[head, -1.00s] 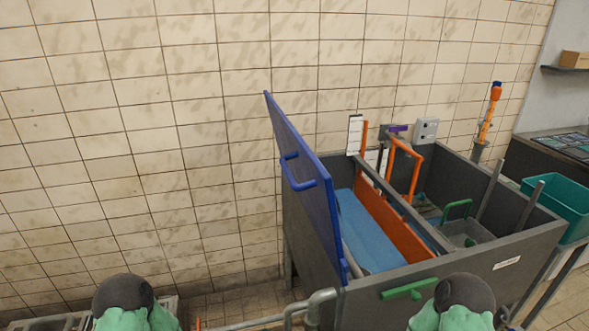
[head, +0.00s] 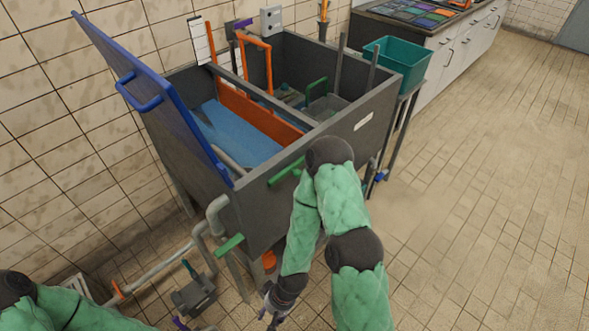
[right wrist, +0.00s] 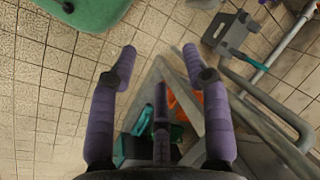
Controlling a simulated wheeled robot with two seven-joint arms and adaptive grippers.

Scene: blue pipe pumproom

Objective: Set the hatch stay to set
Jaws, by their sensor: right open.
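The blue hatch panel (head: 150,90), with a blue handle (head: 139,95), stands raised and tilted at the left side of a dark grey tank (head: 238,203). A pale grey rod (head: 229,158) lies inside by the hatch's lower end; I cannot tell whether it is the stay. My right gripper (head: 271,316) hangs low in front of the tank, apart from the hatch. In the right wrist view its purple fingers (right wrist: 160,54) are spread and empty. A purple tip (head: 180,323) at the bottom edge seems to belong to my left gripper, mostly cut off.
Green handles (head: 285,172) stick out of the tank's front. Grey pipes (head: 160,264) run low at the left, near a grey floor object (head: 194,292). A teal bin (head: 399,62) stands right of the tank. The tiled floor (head: 470,200) at right is clear.

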